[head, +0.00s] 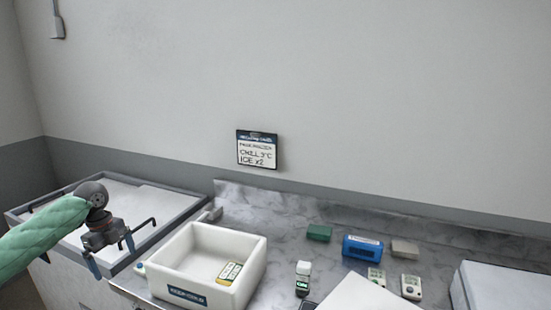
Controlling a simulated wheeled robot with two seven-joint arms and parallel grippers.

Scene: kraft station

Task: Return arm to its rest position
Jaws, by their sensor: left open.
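My left arm, in a green sleeve, comes in from the left in the head view. Its gripper (111,254) is open and empty, with its blue-tipped fingers apart and pointing down. It is in front of the grey-rimmed tray unit (168,229) at the left, and left of the white box (256,268). Whether it touches anything below cannot be told. My right gripper is not in view.
The white box holds a yellow-green labelled item (230,272). On the marble counter (278,215) stand a blue pack (361,248), a green block (319,233), a grey block (405,248) and small devices (411,287).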

